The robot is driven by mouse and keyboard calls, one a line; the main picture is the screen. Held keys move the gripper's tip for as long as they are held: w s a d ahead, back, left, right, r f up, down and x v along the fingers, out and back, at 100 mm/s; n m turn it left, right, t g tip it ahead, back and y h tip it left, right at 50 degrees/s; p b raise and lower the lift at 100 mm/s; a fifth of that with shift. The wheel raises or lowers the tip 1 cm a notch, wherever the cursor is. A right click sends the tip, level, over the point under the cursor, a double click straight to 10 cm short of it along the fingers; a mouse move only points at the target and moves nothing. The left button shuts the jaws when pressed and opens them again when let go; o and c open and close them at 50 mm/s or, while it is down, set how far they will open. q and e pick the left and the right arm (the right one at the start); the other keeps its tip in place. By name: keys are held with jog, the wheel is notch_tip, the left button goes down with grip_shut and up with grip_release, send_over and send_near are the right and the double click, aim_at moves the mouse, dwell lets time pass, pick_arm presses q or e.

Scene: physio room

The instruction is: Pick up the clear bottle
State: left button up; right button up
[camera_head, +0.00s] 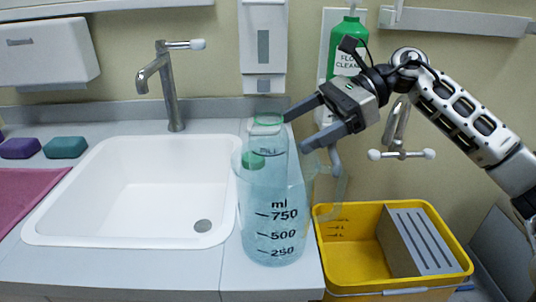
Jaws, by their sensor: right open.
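The clear bottle (268,138) stands upright on the counter to the right of the sink. Its neck has a green ring and shows above a clear measuring jug. The jug (277,225) has dark ml marks and a handle on its right. The two overlap, and I cannot tell surely whether the bottle is behind or inside the jug. My right gripper (299,130) is open and empty, its fingers pointing left at the bottle's neck. The upper fingertip is close to the neck; I cannot tell whether it touches. My left gripper is not in view.
A white sink (135,192) with a tap (170,85) lies left. A yellow bin (350,255) stands right, below the counter edge. A dispenser (263,45) and a green bottle (348,45) are on the wall behind. Soaps (65,147) and a pink cloth (25,195) lie far left.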

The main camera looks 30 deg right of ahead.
jog(key=shift+p+x, duration=0.6)
jog(key=shift+x, duration=2.9)
jog(key=shift+w, duration=0.1)
jog(key=c, duration=1.1)
